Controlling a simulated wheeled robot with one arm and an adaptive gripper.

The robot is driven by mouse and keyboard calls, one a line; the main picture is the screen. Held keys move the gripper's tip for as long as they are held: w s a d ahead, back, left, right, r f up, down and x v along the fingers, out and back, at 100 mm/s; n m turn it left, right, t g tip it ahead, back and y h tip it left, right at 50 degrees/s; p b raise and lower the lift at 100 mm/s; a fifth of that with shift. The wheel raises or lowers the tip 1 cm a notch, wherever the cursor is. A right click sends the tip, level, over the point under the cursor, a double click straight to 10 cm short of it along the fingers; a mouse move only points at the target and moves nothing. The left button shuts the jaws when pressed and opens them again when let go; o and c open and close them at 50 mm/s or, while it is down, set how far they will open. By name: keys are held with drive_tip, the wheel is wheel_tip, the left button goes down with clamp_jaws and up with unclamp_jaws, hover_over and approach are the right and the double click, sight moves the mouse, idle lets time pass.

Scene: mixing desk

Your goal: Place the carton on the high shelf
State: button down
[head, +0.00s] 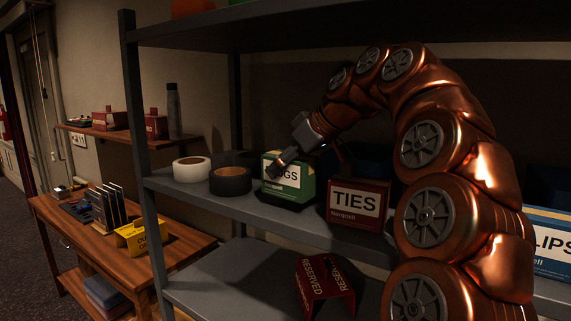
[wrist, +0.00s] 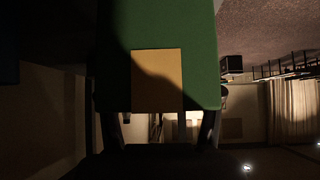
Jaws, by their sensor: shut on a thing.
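A green carton (head: 301,183) with a white label ending in "GS" is at the middle shelf (head: 200,188) in the head view. My gripper (head: 281,164) is shut on it, reaching in from above right and covering part of the label. In the wrist view the green carton (wrist: 202,60), with a tan patch on its face, fills the space between my two fingers (wrist: 160,128). I cannot tell whether it rests on the shelf or hangs just above it. The high shelf (head: 300,28) runs across the top of the head view.
A white tape roll (head: 192,169) and a black one (head: 230,181) stand left of the carton. A red "TIES" box (head: 358,205) stands close on its right. A red "RESERVED" sign (head: 325,285) is on the lower shelf. A grey post (head: 140,130) bounds the rack's left side.

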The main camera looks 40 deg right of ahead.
drive_tip(key=shift+f+b, duration=0.35)
drive_tip(key=shift+b, duration=0.05)
drive_tip(key=shift+f, duration=0.3)
drive_tip(key=shift+c, duration=1.1)
unclamp_jaws()
drive_tip(key=shift+f+b, duration=0.1)
drive_tip(key=shift+b, duration=0.2)
